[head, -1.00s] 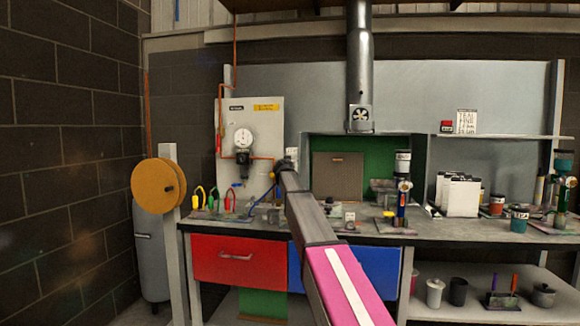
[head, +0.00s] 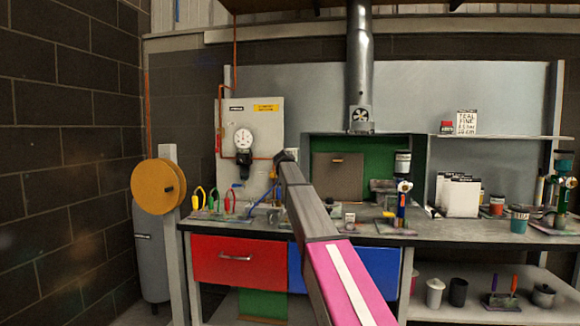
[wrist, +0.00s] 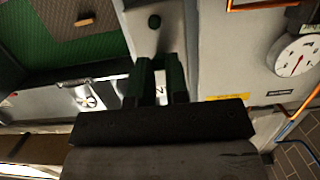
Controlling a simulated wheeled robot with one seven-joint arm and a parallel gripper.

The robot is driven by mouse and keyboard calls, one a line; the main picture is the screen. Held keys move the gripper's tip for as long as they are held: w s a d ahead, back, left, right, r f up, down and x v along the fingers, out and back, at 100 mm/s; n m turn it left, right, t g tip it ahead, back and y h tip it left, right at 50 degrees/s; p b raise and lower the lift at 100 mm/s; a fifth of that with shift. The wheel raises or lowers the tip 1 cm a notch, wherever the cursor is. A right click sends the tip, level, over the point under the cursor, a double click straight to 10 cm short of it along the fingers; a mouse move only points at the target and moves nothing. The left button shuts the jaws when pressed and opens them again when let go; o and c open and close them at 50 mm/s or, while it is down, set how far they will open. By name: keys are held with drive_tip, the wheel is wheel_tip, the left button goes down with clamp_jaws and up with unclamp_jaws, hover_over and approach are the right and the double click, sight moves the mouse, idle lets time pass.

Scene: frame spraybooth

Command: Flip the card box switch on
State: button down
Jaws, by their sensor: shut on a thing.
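My gripper (wrist: 160,72) shows two dark green fingers in the middle of the wrist view, with a narrow pale piece between them. It is shut on what appears to be the card box switch, which the fingers mostly hide. In the head view, my gripper (head: 284,157) is at the back wall, between the gauge panel and the green booth. A small pale box (head: 293,153) shows just right of the fingertips. I cannot make out the lever's position.
The gauge panel (head: 264,118) is left of my gripper. The green booth (head: 350,143) with its brown board (head: 338,176) is to the right. The bench (head: 455,231) below carries several tools and pots.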

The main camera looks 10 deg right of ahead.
drive_tip(key=shift+w+d+r+g+y, duration=0.15)
drive_tip(key=shift+r+g+y, duration=0.35)
drive_tip(key=shift+g, duration=0.9)
drive_tip(key=shift+w+a+r+g+y, duration=0.1)
drive_tip(key=shift+w+r+g+y, duration=0.35)
drive_tip(key=shift+g, duration=0.95)
drive_tip(key=shift+w+d+r+g+y, duration=0.1)
drive_tip(key=shift+r+g+y, duration=0.4)
drive_tip(key=shift+g, duration=0.9)
drive_tip(key=shift+s+r, duration=0.1)
drive_tip(key=shift+r, duration=0.05)
drive_tip(key=c, duration=1.1)
unclamp_jaws()
drive_tip(key=v, duration=1)
drive_tip(key=shift+s+r, duration=0.1)
drive_tip(key=shift+r, duration=0.25)
